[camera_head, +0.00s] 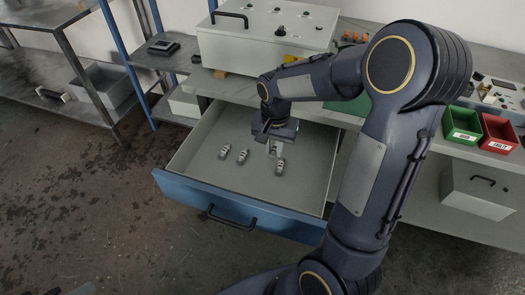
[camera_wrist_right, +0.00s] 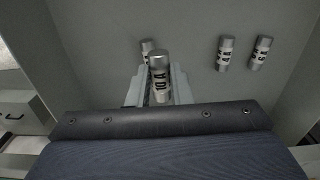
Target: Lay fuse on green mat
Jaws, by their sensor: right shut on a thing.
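My right gripper (camera_head: 275,148) is inside the open drawer. In the right wrist view my right gripper (camera_wrist_right: 157,88) is shut on a silver fuse (camera_wrist_right: 159,70) with a dark-lettered white label, held upright between the fingers. Other fuses lie on the drawer floor: two to the left in the head view (camera_head: 224,152) (camera_head: 243,156) and one (camera_head: 280,166) just below the gripper. In the wrist view one fuse (camera_wrist_right: 147,46) is partly hidden behind the held one. The green mat (camera_head: 345,109) lies on the worktop, mostly hidden behind my right arm. My left gripper is out of view.
The blue-fronted drawer (camera_head: 235,213) stands pulled out, with walls around the gripper. A grey box (camera_head: 262,38) stands on the worktop behind. Green (camera_head: 463,126) and red (camera_head: 498,133) bins stand at right. Metal shelving (camera_head: 45,72) is at far left.

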